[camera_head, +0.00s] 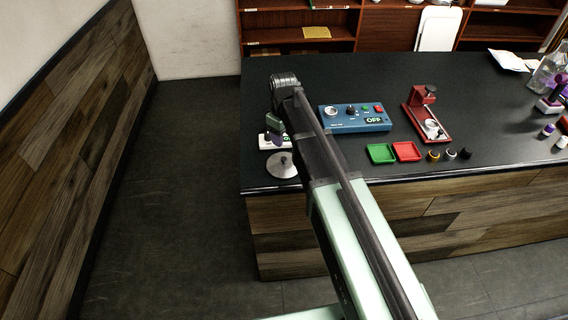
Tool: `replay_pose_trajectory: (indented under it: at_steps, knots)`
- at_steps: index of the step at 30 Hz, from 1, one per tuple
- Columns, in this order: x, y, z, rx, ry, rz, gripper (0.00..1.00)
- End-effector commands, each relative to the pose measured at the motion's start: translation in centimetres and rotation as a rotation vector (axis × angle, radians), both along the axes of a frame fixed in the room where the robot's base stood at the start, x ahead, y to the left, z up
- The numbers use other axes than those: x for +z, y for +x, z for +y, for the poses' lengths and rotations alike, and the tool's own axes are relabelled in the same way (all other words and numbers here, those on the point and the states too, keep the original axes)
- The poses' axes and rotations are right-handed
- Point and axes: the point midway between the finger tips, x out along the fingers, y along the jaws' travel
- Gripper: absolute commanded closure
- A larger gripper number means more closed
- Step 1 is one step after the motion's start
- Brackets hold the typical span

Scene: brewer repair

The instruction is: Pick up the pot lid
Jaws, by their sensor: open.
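A round, flat grey metal disc with a small pale spot at its middle, which looks like the pot lid (282,170), lies on the dark counter near its front left corner. My gripper (276,141) hangs from the end of my arm, just behind the lid in the picture and apart from it as far as I can see. It is open and small in view, and nothing shows between its fingers. My arm crosses the view and covers the counter to the right of the lid. No pot is clearly visible.
A blue control box (347,124) reads OFF. Green (381,153) and red (407,151) trays, small knobs and a red stand (422,125) are to the right. The counter's left front edge (246,188) is near the lid.

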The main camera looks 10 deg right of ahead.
Motion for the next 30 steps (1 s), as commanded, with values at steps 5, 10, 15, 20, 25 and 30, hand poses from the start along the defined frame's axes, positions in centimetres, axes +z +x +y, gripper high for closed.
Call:
replay_pose_trajectory:
  at_steps: [5,10,15,20,25,30]
  knots:
    - [-2.0,-0.1,0.0,-0.001,0.0,0.0,0.48]
    - [-5.6,-0.2,-0.1,-0.003,0.0,0.0,0.48]
    - [-5.8,-0.2,-0.1,-0.004,0.0,0.0,0.48]
    - [-7.8,-0.3,-0.1,-0.005,0.0,0.0,0.48]
    - [-11.1,-0.3,-0.1,-0.005,0.001,-0.001,0.48]
    - [-10.9,-0.3,-0.1,-0.005,0.001,-0.001,0.48]
